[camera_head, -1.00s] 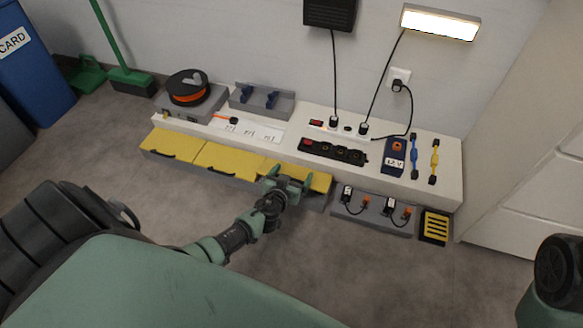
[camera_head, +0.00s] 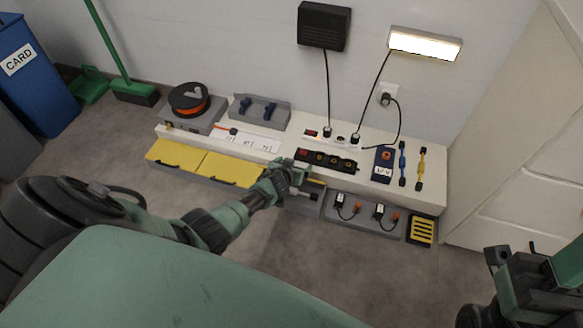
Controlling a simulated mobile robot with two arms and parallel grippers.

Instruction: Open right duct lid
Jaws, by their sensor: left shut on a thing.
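The duct is a low grey box along the front of the white bench. Its left yellow lid (camera_head: 176,154) and middle yellow lid (camera_head: 229,170) lie shut, each with a dark handle. The right duct lid (camera_head: 316,182) is mostly hidden behind my left gripper; only a thin yellow strip shows. Grey duct interior or front (camera_head: 304,203) shows below it, so the lid looks at least partly raised. My left gripper (camera_head: 291,172) is shut on the right lid at its front edge. My right arm's end (camera_head: 520,283) shows at the lower right; its fingers are not clear.
The white bench (camera_head: 425,199) carries a cable reel (camera_head: 188,99), a black power strip (camera_head: 327,160) and a blue meter (camera_head: 384,164). A grey tray with plugs (camera_head: 362,213) and a yellow-slotted box (camera_head: 422,230) stand right of the duct. The floor in front is clear.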

